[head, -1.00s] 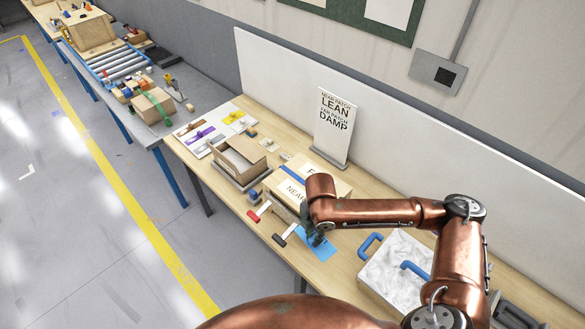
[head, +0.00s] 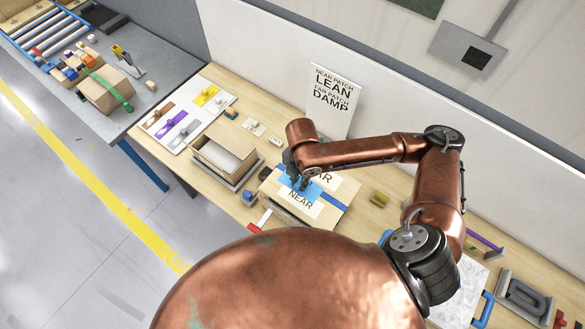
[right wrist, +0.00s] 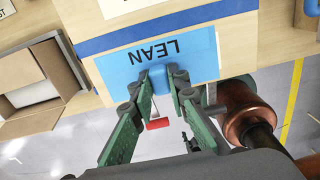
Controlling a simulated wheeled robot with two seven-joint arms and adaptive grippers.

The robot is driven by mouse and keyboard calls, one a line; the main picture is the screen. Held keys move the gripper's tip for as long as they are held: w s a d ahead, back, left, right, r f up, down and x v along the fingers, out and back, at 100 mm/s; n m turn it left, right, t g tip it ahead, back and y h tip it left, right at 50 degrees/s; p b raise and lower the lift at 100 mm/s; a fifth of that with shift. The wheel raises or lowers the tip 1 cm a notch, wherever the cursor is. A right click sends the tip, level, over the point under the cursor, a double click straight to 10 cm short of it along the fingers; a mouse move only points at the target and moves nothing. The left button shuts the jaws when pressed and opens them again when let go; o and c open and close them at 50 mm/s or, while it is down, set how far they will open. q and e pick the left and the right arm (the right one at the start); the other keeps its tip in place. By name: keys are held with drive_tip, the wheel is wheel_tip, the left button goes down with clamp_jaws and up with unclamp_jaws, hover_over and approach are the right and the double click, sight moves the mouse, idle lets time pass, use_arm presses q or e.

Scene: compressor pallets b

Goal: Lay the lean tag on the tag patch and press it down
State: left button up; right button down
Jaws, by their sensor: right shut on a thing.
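The lean tag (right wrist: 150,62) is a light blue sheet with LEAN printed on it, upside down in the right wrist view. My right gripper (right wrist: 168,78) is shut on the blue tab at its edge. In the head view, the right gripper (head: 301,181) holds the tag (head: 314,192) over the near side of a carton (head: 335,215). The tag covers part of the white NEAR patch (head: 301,200). I cannot tell whether the tag touches the carton. A second white patch (head: 322,178) lies across the blue stripe, partly hidden by my arm. My left gripper is out of view.
A sign (head: 333,95) reads near patch LEAN, far patch DAMP. An open cardboard box (head: 222,155) and a white board with tools (head: 185,120) stand left of the carton. A red-handled tool (head: 254,228) lies at the front edge. A yellowish block (head: 379,199) is to the right.

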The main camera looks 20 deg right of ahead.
sight(302, 193)
drive_tip(key=s+r+p, duration=0.1)
drive_tip(key=s+r, duration=0.1)
drive_tip(key=s, duration=0.3)
drive_tip(key=w+f, duration=0.1)
drive_tip(key=f, duration=0.1)
drive_tip(key=w+f+b, duration=0.1)
drive_tip(key=f, duration=0.1)
drive_tip(key=shift+w+a, duration=0.1)
drive_tip(key=shift+w+f+b, duration=0.35)
drive_tip(key=shift+w+f, duration=0.4)
drive_tip(key=shift+f+b, duration=0.4)
drive_tip(key=shift+f, duration=0.45)
drive_tip(key=shift+s+r, duration=0.2)
drive_tip(key=shift+s, duration=0.4)
drive_tip(key=shift+s+r, duration=0.15)
drive_tip(key=shift+s, duration=0.4)
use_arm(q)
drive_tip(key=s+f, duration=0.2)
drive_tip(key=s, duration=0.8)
use_arm(e)
drive_tip(key=shift+w+f, duration=0.3)
drive_tip(key=shift+w, duration=0.4)
drive_tip(key=shift+s+r, duration=0.1)
drive_tip(key=shift+s, duration=0.15)
drive_tip(key=shift+w, duration=0.25)
drive_tip(key=shift+s, duration=0.15)
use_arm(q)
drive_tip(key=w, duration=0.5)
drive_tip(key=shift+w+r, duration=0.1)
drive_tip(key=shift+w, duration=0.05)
